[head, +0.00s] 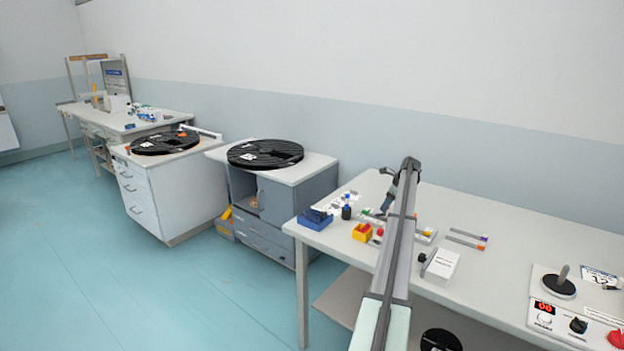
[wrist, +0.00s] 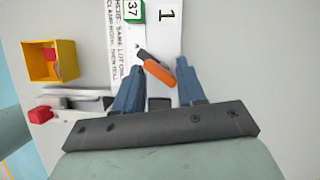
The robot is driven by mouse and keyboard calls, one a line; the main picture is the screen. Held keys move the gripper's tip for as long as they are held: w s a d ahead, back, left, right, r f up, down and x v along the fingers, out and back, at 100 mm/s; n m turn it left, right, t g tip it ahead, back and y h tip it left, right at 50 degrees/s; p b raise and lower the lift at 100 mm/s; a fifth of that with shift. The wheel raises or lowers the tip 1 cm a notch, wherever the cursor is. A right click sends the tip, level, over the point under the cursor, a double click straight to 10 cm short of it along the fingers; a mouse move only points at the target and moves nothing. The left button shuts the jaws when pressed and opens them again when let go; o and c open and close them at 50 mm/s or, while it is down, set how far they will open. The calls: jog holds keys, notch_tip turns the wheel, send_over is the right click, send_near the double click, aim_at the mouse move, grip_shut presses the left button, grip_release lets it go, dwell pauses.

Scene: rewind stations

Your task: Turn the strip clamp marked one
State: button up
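In the wrist view, the strip clamp (wrist: 158,70) is a small lever, black at one end and orange at the other. It lies slanted on a pale base, just below a plate marked 1 (wrist: 166,18). My gripper (wrist: 161,84) is open, with its two blue fingers apart. The lever shows between and slightly beyond the fingertips, its orange end close to the right finger. I cannot tell whether they touch. In the head view my gripper (head: 383,210) is low over the right-hand table, and my arm hides the clamp there.
A green block marked 37 (wrist: 133,10) and a printed card (wrist: 118,45) lie left of the clamp. A yellow bin (wrist: 50,62) holds something red. A white box (head: 441,266) and a joystick panel (head: 570,300) stand farther right. Black reels (head: 265,153) lie on cabinets leftward.

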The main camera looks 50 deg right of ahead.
jog(key=shift+a+m+h, duration=0.15)
jog(key=shift+m+h, duration=0.25)
jog(key=shift+m, duration=0.5)
jog(key=v, duration=1.3)
jog(key=w+a+f+n+t+h, duration=0.15)
jog(key=w+n+t+h, duration=0.35)
jog(key=w, duration=1.7)
jog(key=w+a+f+n, duration=0.1)
jog(key=w+a+n, duration=0.2)
jog(key=w, duration=0.4)
jog(key=w+a+f+n+h, duration=0.1)
jog(key=w+a+f+n, duration=0.1)
jog(key=w+a, duration=0.3)
jog(key=shift+w+a+n+t, duration=0.3)
jog(key=shift+w+n+t, duration=0.1)
jog(key=shift+w, duration=1.25)
jog(key=shift+d+f, duration=0.1)
jog(key=shift+f, duration=0.05)
